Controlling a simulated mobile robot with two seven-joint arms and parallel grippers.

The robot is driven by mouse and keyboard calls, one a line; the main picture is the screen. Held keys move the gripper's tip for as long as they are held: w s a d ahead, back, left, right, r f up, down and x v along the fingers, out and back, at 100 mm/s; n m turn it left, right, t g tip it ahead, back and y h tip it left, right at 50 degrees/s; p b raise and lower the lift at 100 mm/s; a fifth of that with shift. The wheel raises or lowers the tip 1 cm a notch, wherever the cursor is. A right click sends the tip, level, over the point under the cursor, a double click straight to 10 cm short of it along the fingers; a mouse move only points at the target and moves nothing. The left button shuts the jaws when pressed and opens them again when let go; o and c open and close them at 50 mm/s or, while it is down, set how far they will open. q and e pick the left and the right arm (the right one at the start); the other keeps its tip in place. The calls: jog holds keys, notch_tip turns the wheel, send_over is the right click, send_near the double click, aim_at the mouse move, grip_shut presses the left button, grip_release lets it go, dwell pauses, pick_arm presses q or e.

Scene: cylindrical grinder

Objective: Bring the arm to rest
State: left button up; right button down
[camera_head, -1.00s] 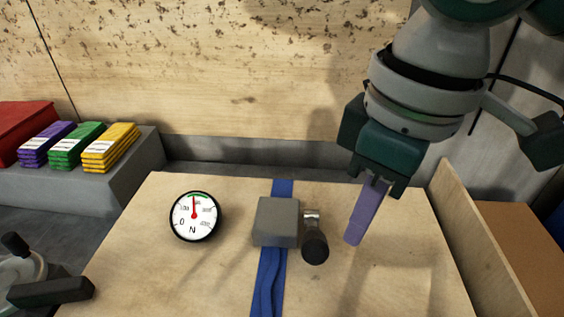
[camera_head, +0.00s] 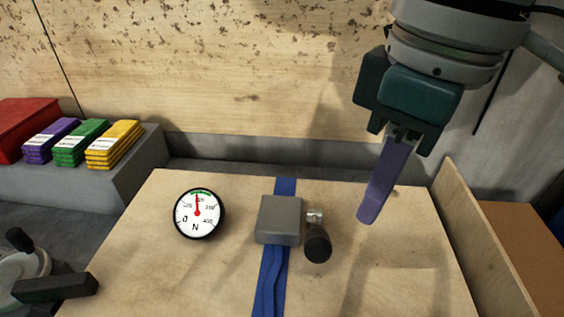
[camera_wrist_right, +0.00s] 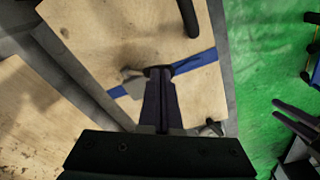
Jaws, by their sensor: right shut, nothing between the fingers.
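My right gripper (camera_head: 378,190) hangs from the upper right of the head view, above the right part of the wooden board. Its long purple fingers are together, pointing down, with nothing between them. In the right wrist view the shut fingers (camera_wrist_right: 160,85) point at the board near the blue strap. The grey block (camera_head: 280,219) with a black knob (camera_head: 317,244) sits on the strap, left of the gripper and apart from it.
A round dial gauge (camera_head: 198,213) lies on the wooden board (camera_head: 130,260), left of the blue strap (camera_head: 270,275). Purple, green and yellow packs (camera_head: 113,146) and a red box (camera_head: 25,126) stand on a grey ledge at left. A low wooden wall (camera_head: 480,235) edges the board's right side.

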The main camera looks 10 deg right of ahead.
jog(key=s+a+f+t+y, duration=0.25)
jog(key=s+a, duration=0.25)
jog(key=a, duration=0.3)
jog(key=s+d+f+m+h, duration=0.1)
jog(key=s+d+f+m, duration=0.25)
jog(key=d, duration=0.35)
jog(key=s+d+f+m+h, duration=0.2)
jog(key=s+d+m, duration=0.1)
jog(key=s+d, duration=0.25)
notch_tip(320, 180, up, 34)
jog(key=d+p, duration=0.1)
jog(key=p, duration=3.3)
jog(key=shift+d, duration=0.15)
